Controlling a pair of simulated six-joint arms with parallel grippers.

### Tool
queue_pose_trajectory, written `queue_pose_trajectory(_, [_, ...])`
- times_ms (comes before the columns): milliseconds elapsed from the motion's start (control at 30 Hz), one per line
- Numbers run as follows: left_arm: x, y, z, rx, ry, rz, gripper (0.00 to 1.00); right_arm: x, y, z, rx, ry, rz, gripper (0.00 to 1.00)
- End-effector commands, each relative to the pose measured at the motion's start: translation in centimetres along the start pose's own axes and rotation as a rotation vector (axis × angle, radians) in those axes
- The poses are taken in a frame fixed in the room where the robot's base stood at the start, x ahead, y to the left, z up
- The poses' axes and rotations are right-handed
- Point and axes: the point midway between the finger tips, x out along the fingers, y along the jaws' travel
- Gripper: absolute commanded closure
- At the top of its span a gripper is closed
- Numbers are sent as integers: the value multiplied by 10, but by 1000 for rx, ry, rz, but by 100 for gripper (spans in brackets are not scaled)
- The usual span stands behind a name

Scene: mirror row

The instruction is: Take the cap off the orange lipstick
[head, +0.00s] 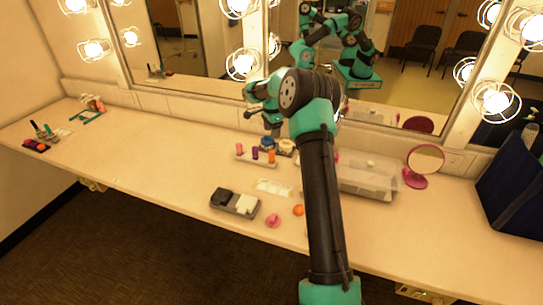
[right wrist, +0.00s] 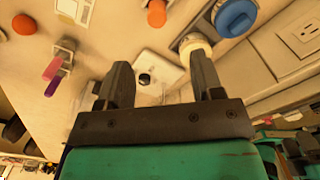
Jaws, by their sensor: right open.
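The orange lipstick (head: 271,156) stands at the right end of a pale holder (head: 242,158), beside a purple lipstick (head: 255,153) and a pink one (head: 239,149). My right gripper (head: 272,130) is above and behind this row, near the mirror, apart from the lipsticks. In the right wrist view the right gripper (right wrist: 162,78) is open and empty. An orange top (right wrist: 157,12) shows ahead of its fingers there; I cannot tell surely that it is the lipstick. My left gripper is not in view.
A blue-lidded jar (head: 267,143) and a cream jar (head: 287,147) stand just behind the lipsticks. A clear bin (head: 368,178) and a pink round mirror (head: 425,160) are to the right. A grey tray (head: 234,206) lies in front.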

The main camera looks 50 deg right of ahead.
Motion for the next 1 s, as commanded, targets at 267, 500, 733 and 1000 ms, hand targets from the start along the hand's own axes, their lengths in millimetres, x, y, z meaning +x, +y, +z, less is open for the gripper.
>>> queue_pose_trajectory(267, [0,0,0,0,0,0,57,49,0,1,1,-1,3,39])
queue_pose_trajectory(500, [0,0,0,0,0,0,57,70,0,0,1,0,0,39])
queue_pose_trajectory(733, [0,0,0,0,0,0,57,70,0,0,1,0,0,39])
queue_pose_trajectory(1000, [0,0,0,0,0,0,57,85,3,2,0,0,2,39])
